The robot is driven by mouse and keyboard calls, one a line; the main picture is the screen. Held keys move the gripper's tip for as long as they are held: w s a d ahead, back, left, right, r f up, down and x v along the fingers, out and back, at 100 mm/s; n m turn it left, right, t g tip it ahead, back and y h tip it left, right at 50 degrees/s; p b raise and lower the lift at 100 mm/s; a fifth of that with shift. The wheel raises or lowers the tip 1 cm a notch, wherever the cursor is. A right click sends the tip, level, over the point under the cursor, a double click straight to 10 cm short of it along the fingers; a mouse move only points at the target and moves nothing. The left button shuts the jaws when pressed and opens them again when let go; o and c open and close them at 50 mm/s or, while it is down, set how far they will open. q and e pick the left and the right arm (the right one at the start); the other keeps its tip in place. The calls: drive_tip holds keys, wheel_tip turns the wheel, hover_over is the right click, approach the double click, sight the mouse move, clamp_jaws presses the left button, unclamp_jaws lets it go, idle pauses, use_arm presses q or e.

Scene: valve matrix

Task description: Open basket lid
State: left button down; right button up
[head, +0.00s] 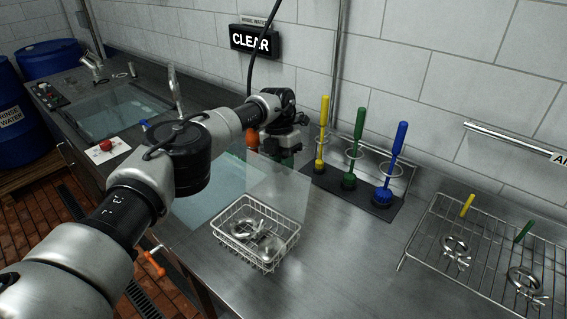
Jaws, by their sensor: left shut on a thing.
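The wire basket (240,244) stands on the steel counter and holds shiny metal parts (257,234). Its clear lid (283,188) is raised, standing nearly upright along the basket's back side. My left arm reaches across from the left, and my left gripper (284,152) is at the lid's upper edge, shut on it. The wrist hides part of the fingertips and the exact grip. My right gripper is not in view.
Yellow, green and blue brushes (354,150) stand in a rack behind. A wire drying rack (480,262) with metal parts is at right. A water-filled sink (208,190) lies left of the basket. The counter (340,260) right of the basket is clear.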

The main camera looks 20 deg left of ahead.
use_arm(q)
drive_tip(key=shift+s+f, duration=0.15)
drive_tip(key=shift+f, duration=0.1)
drive_tip(key=c, duration=1)
unclamp_jaws()
drive_tip(key=shift+r, duration=0.1)
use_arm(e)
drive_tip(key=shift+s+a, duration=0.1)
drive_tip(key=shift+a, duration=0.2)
use_arm(q)
drive_tip(key=shift+r, duration=0.1)
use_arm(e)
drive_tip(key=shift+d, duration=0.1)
